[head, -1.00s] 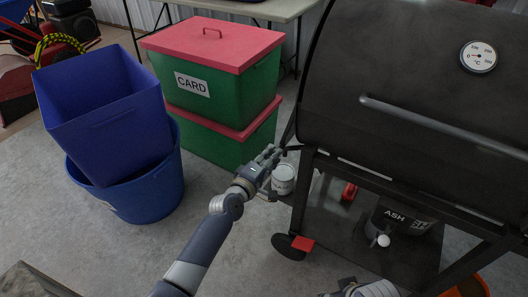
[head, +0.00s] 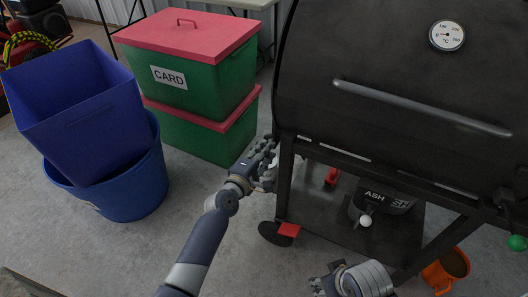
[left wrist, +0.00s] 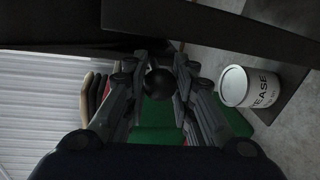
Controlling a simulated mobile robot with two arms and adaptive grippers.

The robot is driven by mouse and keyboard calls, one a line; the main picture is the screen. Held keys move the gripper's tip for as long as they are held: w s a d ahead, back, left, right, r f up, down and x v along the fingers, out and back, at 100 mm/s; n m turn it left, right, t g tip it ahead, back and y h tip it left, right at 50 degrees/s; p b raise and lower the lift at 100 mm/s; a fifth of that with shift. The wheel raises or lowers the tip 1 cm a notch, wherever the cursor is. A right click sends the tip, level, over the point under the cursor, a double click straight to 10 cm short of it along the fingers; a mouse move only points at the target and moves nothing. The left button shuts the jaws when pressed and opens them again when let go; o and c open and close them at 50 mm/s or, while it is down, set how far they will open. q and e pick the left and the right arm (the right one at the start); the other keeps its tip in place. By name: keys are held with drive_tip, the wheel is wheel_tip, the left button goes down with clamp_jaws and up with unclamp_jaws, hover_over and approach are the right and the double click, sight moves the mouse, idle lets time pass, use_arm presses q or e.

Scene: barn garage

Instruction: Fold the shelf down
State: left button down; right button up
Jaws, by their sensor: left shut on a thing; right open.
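The black barrel grill (head: 380,120) stands on the right of the head view. My left gripper (head: 268,158) is at the left end of its frame. In the left wrist view a round black knob (left wrist: 159,82) sits between the fingers of my left gripper (left wrist: 158,80), which is shut on it. Dark panels of the grill cross the top of that view. I cannot tell which one is the shelf, or its angle. My right gripper (head: 320,284) is open and empty, low in front of the grill, at the picture's bottom edge.
Two green crates with red lids (head: 185,75) stand behind my left gripper, and blue tubs (head: 105,140) at the left. A white grease can (left wrist: 250,86) shows beside the gripper. An ash bucket (head: 385,203) is under the grill, an orange bucket (head: 447,268) at lower right.

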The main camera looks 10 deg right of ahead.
use_arm(q)
drive_tip(key=c, duration=1.5)
unclamp_jaws()
drive_tip(key=shift+s+d+f, duration=0.2)
drive_tip(key=shift+s+f, duration=0.1)
drive_tip(key=shift+f, duration=0.05)
drive_tip(key=shift+o, duration=1)
drive_tip(key=shift+w+r, duration=0.1)
drive_tip(key=shift+r, duration=0.1)
drive_tip(key=shift+a, duration=0.1)
drive_tip(key=v, duration=1.2)
drive_tip(key=shift+r, duration=0.15)
